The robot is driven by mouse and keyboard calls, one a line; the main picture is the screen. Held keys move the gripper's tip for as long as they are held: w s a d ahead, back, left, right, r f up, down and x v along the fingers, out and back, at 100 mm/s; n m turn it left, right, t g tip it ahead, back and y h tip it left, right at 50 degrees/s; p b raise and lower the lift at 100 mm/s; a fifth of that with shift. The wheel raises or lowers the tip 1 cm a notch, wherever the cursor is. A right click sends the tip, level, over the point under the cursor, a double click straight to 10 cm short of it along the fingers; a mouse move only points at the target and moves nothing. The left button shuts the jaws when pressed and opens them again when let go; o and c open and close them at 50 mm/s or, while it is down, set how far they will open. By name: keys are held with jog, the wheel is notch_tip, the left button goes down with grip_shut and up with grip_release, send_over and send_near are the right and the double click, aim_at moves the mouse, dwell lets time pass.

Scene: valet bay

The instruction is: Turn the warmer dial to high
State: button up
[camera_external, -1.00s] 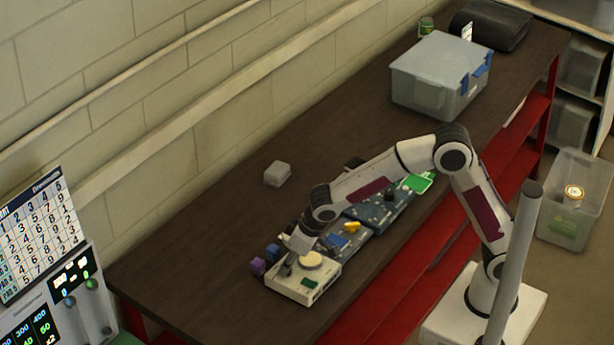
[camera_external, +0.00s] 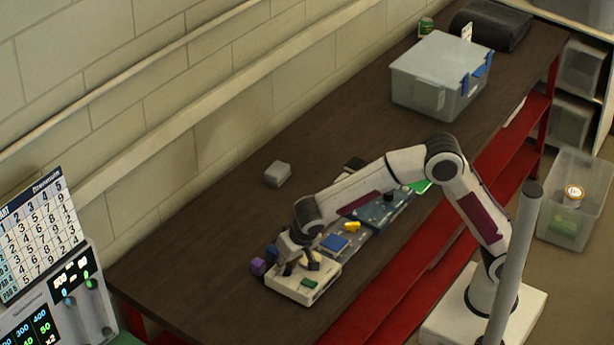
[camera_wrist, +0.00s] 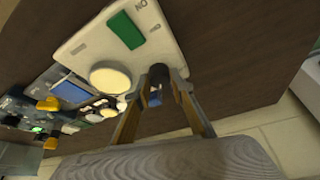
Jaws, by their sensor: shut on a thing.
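The warmer is a white box (camera_external: 292,289) at the near left end of the workbench, with a green switch (camera_external: 309,283) at its front. In the wrist view its top (camera_wrist: 88,42) shows the green switch (camera_wrist: 125,30), an "ON" mark and a round cream plate (camera_wrist: 110,77). My gripper (camera_external: 298,268) is over the warmer, fingers down. In the wrist view my gripper (camera_wrist: 165,76) is closed at the warmer's edge around a small dark knob, the dial (camera_wrist: 158,72). The fingertips hide most of it, so its setting cannot be read.
Purple (camera_external: 258,266) and blue cubes stand close left of the warmer. Boards with a blue square and a yellow part (camera_external: 352,227) lie to its right. A small grey box (camera_external: 277,174) and a lidded grey bin (camera_external: 440,75) stand farther back. The bench's left end is clear.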

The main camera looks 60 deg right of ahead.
jog(key=shift+a+m+g+h, duration=0.1)
jog(key=shift+m+g+h, duration=0.3)
jog(key=shift+m, duration=1.1)
jog(key=o, duration=1.1)
jog(key=shift+n, duration=0.3)
jog(key=shift+n+t+y, duration=0.5)
jog(key=shift+n+y, duration=0.3)
jog(key=shift+n, duration=1.3)
jog(key=shift+d+n+y, duration=0.25)
jog(key=shift+n+y, duration=0.05)
jog(key=shift+n, duration=0.5)
jog(key=shift+n+y, duration=0.6)
jog(key=shift+n, duration=1.1)
